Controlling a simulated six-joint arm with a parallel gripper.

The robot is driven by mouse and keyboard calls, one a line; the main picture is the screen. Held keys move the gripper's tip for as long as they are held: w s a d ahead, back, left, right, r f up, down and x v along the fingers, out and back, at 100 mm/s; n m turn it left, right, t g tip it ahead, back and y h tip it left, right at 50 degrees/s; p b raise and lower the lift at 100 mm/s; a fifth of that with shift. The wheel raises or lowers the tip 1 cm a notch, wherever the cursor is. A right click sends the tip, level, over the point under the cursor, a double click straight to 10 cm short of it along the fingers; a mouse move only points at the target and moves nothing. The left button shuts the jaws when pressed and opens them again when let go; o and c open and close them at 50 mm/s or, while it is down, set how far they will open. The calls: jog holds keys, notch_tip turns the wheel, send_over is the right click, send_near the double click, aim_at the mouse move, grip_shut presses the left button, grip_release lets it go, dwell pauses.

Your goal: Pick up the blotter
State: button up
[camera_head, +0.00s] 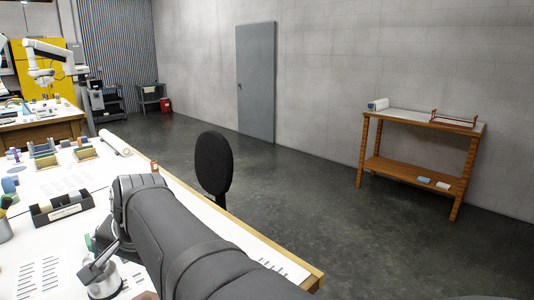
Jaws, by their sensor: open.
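I cannot make out the blotter with certainty among the small items on the white-topped workbench (205,228). My dark arm reaches from the bottom of the view up and left over the bench. A dark tray with rolls and a label (62,208) sits left of the arm.
A white roll (115,143) and small wooden trays (86,153) lie farther along the bench. A black chair (213,163) stands beyond its right edge. A wooden shelf table (410,118) stands by the wall. The floor between is clear.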

jog(key=c, duration=0.4)
jog(key=shift+c, duration=0.2)
jog(key=w+a+f+m+g+h, duration=0.1)
jog(key=w+a+m+g+h, duration=0.15)
jog(key=w+m, duration=0.65)
jog(key=w+a+f+m+g+h, duration=0.1)
jog(key=w+a+m+h, duration=0.15)
jog(key=w+m, duration=0.7)
jog(key=f, duration=0.4)
jog(key=w+f+n, duration=0.1)
jog(key=f, duration=0.3)
jog(key=w+f+n, duration=0.1)
jog(key=f, duration=0.3)
jog(key=shift+w+d, duration=0.1)
jog(key=shift+w, duration=0.1)
jog(key=shift+w+d+f, duration=0.1)
jog(key=shift+w+f, duration=0.1)
jog(key=shift+f, duration=1.05)
jog(key=shift+w+f, duration=0.2)
jog(key=shift+f, duration=1.05)
